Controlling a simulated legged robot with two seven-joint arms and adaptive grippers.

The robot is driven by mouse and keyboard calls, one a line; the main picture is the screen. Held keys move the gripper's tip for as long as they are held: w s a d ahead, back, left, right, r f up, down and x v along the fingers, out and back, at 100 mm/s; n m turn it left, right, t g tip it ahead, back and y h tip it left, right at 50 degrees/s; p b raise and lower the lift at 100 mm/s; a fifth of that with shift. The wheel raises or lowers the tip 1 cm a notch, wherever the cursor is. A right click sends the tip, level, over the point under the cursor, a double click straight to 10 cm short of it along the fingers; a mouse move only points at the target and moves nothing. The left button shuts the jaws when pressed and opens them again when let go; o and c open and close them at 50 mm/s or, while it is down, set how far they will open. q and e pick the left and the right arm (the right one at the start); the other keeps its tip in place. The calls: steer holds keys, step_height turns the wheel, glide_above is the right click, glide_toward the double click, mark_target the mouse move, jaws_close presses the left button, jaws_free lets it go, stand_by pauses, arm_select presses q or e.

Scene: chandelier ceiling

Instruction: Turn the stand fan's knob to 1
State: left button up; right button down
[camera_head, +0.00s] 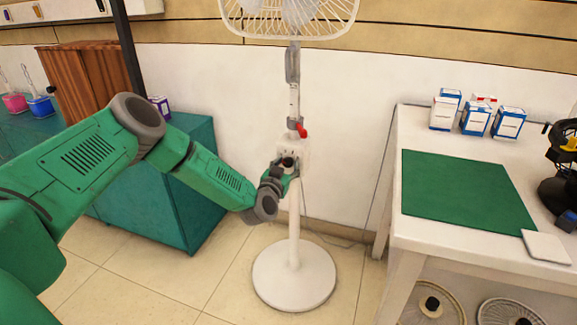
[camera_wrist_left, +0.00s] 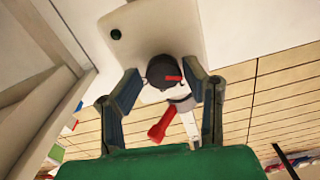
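The white stand fan (camera_head: 294,262) stands upright on a round base, with its cage at the top of the view. Its control box (camera_wrist_left: 190,30) carries a dark round knob (camera_wrist_left: 163,70) with a red mark that points right in the left wrist view. My left gripper (camera_head: 283,168) is at the box. In the left wrist view its two fingers (camera_wrist_left: 162,78) are spread, one on each side of the knob; I cannot tell whether they touch it. The number at the mark is not readable. My right gripper is not in view.
A red lever (camera_head: 302,131) sticks out of the pole just above the box. A white table (camera_head: 394,190) with a green mat (camera_head: 465,190) and several small boxes stands to the right. A teal cabinet (camera_head: 190,200) is behind my left arm.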

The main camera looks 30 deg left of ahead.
arm_select(q)
steer(key=shift+a+f, duration=0.2)
steer(key=shift+a, duration=0.25)
steer(key=c, duration=0.6)
steer(key=shift+s+a, duration=0.1)
steer(key=shift+a, duration=0.1)
jaws_close()
steer(key=shift+d+r, duration=0.1)
steer(key=shift+d, duration=0.35)
steer(key=shift+d+r, duration=0.1)
steer(key=m+p, duration=0.2)
steer(key=p, duration=0.1)
steer(key=shift+a+m, duration=0.2)
steer(key=shift+m, duration=0.1)
steer(key=m+p, duration=0.2)
steer(key=m, duration=0.1)
steer(key=shift+d, duration=0.2)
steer(key=shift+m+p, duration=0.55)
steer(key=shift+m, duration=1.05)
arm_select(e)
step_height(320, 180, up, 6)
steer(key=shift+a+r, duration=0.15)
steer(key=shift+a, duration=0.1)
